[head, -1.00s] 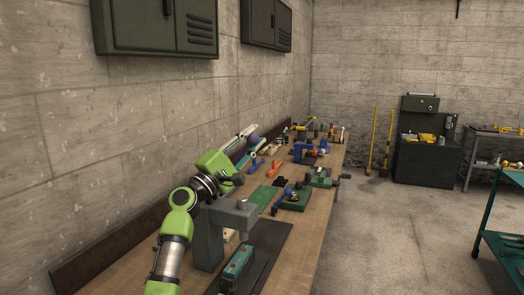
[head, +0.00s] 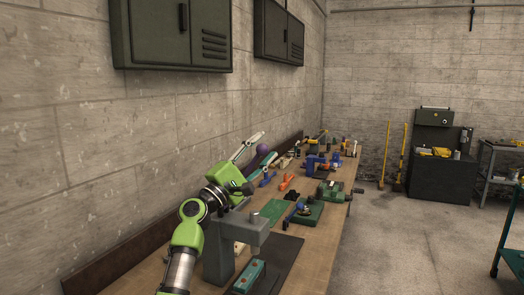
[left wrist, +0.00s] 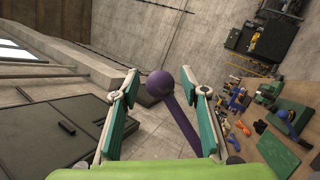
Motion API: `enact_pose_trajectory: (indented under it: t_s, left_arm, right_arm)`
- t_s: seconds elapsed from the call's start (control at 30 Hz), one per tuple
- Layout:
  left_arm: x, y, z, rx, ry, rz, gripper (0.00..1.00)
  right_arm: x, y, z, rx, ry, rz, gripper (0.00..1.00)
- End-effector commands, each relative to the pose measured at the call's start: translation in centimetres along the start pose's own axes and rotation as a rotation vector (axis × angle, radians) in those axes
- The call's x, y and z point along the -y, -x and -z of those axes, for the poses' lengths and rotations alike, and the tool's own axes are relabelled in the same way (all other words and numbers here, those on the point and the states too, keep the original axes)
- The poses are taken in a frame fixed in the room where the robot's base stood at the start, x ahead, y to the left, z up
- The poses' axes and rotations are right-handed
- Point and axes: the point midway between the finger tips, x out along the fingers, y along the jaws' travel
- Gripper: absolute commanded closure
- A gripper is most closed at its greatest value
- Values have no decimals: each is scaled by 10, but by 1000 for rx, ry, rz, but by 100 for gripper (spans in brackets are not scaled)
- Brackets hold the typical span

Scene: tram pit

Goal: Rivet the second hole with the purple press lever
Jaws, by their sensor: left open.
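The purple press lever's round knob (head: 263,149) shows beside my left gripper (head: 254,150). In the left wrist view the knob (left wrist: 160,83) is between the two open fingers (left wrist: 165,88), with a gap to the right finger; it looks close to the left one, and I cannot tell whether they touch. The lever's purple rod (left wrist: 184,124) runs down to the right from the knob. The grey press body (head: 220,255) stands at the near end of the bench, partly behind my left arm. A teal block (head: 248,277) lies in front of it; its holes cannot be made out. My right gripper is out of view.
The wooden bench (head: 312,240) runs away along the wall. A green mat (head: 273,210), a green fixture (head: 306,213), a green vise (head: 332,192) and a blue clamp (head: 315,164) stand further along it. Dark cabinets (head: 180,32) hang above.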

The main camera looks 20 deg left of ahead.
Motion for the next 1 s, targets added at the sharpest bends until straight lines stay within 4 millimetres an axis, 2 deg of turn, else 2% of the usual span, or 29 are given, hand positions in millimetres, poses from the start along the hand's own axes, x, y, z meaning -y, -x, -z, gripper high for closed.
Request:
enact_pose_trajectory:
  t_s: [0.13,0.27,0.5,0.7,0.83,1.0]
  left_arm:
    - [1,5,0,0,0,1,59]
    - [1,21,1,-1,-2,2,59]
    - [2,70,1,-3,-1,3,59]
    - [2,104,1,-1,-1,3,59]
    - [0,116,1,-1,1,0,59]
    - [0,121,0,0,0,0,59]
  right_arm:
    - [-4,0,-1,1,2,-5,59]
    - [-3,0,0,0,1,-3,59]
    - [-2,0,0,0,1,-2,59]
    - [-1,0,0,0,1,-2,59]
    - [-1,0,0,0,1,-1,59]
    - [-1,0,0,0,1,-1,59]
